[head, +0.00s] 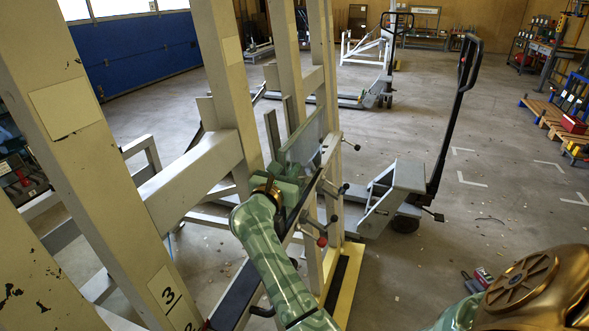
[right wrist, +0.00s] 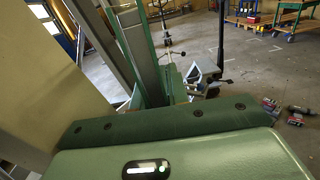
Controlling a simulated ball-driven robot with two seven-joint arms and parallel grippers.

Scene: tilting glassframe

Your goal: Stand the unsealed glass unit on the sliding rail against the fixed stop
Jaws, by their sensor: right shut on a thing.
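The glass unit (head: 308,137) is a pale, see-through pane standing near upright among the cream frame posts in the head view. My right gripper (head: 286,174) is shut on its near edge. In the right wrist view the glass unit (right wrist: 141,55) shows nearly edge-on as a tall green strip beyond the green gripper body. The sliding rail (head: 238,292) looks like the dark strip along the foot of the frame. The gripper hides the pane's lower near corner, and I cannot tell whether the pane touches the rail. I cannot make out the fixed stop. My left gripper is not in view.
The cream frame's thick posts (head: 222,75) and crossbeam (head: 190,180) stand close left of my right arm. Clamp handles with a red knob (head: 321,241) stick out right of it. A pallet truck (head: 405,180) stands beyond. Open floor (head: 480,220) lies to the right.

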